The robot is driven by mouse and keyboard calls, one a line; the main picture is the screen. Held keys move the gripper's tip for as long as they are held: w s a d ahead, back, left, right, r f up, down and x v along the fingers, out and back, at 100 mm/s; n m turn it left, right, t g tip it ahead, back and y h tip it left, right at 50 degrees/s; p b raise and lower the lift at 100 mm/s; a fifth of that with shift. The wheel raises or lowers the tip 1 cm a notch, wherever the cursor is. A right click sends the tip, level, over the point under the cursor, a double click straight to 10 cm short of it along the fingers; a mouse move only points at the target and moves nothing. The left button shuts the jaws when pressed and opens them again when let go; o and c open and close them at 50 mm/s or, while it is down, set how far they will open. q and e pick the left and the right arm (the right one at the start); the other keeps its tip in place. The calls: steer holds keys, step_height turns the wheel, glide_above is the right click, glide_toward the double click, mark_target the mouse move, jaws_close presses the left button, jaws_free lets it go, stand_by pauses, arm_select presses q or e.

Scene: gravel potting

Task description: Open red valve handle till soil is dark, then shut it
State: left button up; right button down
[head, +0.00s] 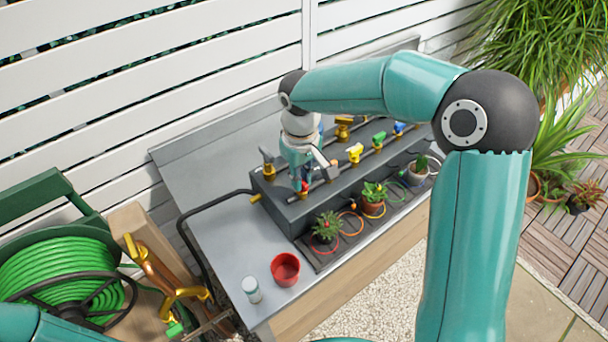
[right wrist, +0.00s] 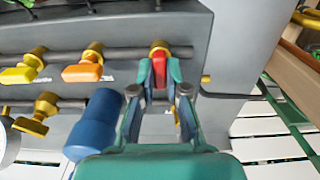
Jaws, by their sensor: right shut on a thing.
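My right gripper (head: 304,188) reaches down onto the near-left valve of the grey manifold block (head: 282,186). In the right wrist view my right gripper (right wrist: 160,72) is shut on the red valve handle (right wrist: 159,70), with a finger on each side. The handle points away from its brass valve (right wrist: 160,46), across the dark pipe. In the head view the gripper mostly covers it. Potted plants stand in front of the block: a spiky one (head: 326,226) with a red tube around it, another (head: 373,194) and a cactus (head: 419,168). Soil shade is too small to tell. My left gripper is out of view.
Other valves have yellow (head: 355,153), green (head: 379,138) and orange (right wrist: 82,73) handles. A blue cylinder (right wrist: 95,125) stands beside my right gripper. A red cup (head: 286,269) and white bottle (head: 252,290) stand on the front bench. A green hose reel (head: 62,266) is at left.

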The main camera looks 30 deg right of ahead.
steer(key=c, duration=1.2)
jaws_free()
steer(key=shift+w, duration=0.1)
step_height(320, 180, up, 12)
